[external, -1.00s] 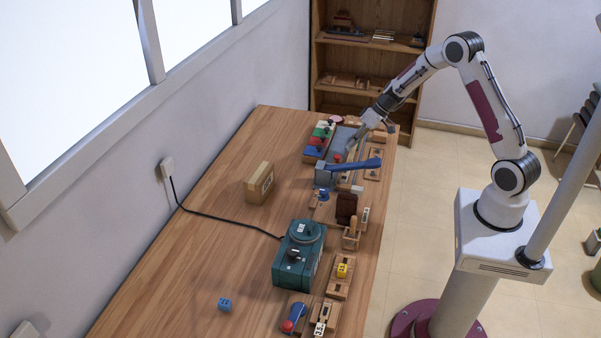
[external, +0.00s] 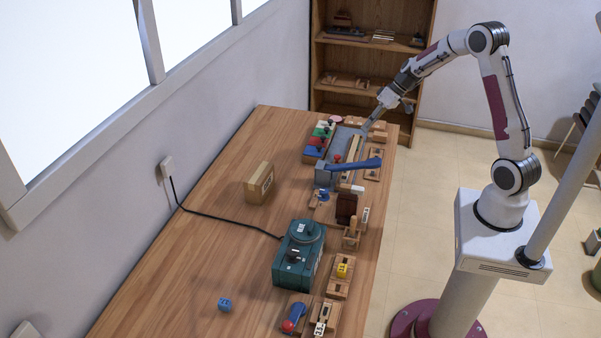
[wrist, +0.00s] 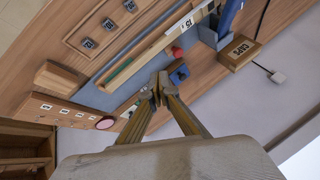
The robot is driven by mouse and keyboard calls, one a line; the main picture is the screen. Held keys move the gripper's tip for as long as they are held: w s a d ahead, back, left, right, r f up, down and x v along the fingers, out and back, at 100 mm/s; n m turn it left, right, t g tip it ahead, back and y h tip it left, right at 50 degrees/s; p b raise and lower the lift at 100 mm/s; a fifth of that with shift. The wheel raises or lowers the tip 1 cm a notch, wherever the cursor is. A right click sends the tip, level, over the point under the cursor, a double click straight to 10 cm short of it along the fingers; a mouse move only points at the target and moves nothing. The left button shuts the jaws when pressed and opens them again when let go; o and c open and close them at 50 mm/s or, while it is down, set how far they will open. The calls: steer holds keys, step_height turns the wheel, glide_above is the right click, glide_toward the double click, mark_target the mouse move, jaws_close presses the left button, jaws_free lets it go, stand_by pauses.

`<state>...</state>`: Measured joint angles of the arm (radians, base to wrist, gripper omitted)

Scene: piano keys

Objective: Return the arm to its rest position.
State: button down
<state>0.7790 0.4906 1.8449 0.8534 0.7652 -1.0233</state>
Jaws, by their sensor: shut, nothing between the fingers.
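My gripper (external: 369,128) is at the far end of the wooden table (external: 215,185), above the grey tray-like board (external: 340,147). It points down and to the left and looks raised off the things below. In the wrist view my gripper (wrist: 157,92) has its fingertips together, with nothing held between them. My arm reaches from its white pedestal at the right up and over to the table's far end. Whether the fingertips touch anything is hard to tell, but they appear apart from the board.
A blue lever (external: 355,165) sticks out near the board. Colored blocks (external: 319,140) stand left of it. A teal box (external: 298,255), a cardboard box (external: 259,183) and small wooden fixtures line the table. A shelf (external: 372,60) stands behind.

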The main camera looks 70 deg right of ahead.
stand_by(0.7)
steer(key=s+a+m+g, duration=0.3)
steer(key=s+a, duration=0.4)
steer(key=s, duration=0.1)
steer(key=s+a+r+n+t+h, duration=0.1)
steer(key=s+a+r+n, duration=0.2)
steer(key=s+a+r, duration=0.4)
steer(key=s+a+r+n+t+h, duration=0.1)
steer(key=s+a+r+n, duration=0.3)
steer(key=s+a+r, duration=0.4)
steer(key=shift+s+a+r+h, duration=0.15)
steer(key=shift+s+a+h, duration=0.25)
steer(key=shift+s+a, duration=1.95)
